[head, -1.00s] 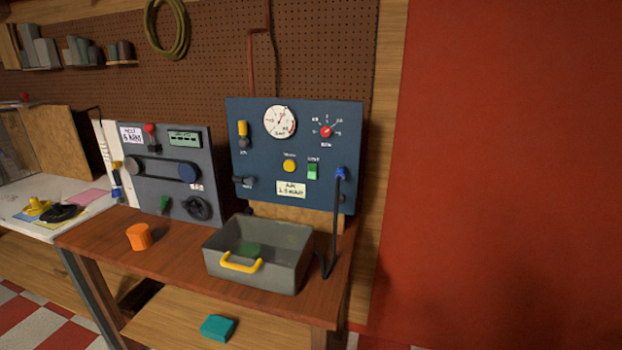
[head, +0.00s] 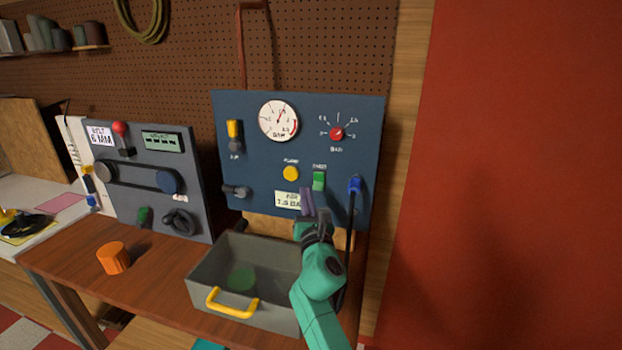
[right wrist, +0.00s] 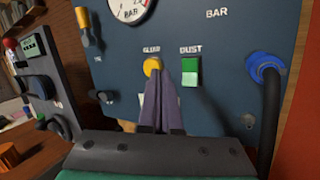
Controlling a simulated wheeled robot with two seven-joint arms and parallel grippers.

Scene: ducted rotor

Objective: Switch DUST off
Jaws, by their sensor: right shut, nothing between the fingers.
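The DUST switch is a green rocker on the blue panel (head: 235,110), right of a yellow button (head: 291,173). It shows in the head view (head: 319,180) and in the right wrist view (right wrist: 191,72), with its label above it. My right gripper (head: 307,197) is shut and empty, its purple-grey fingers pointing at the panel just below the switch in the head view. My left gripper is not in view.
A black hose with a blue fitting (head: 355,185) hangs right of the switch. A red knob (head: 337,133) and a gauge (head: 279,121) sit above. A grey bin (head: 215,275) with a yellow handle stands below on the bench. A grey machine panel (head: 150,208) stands left.

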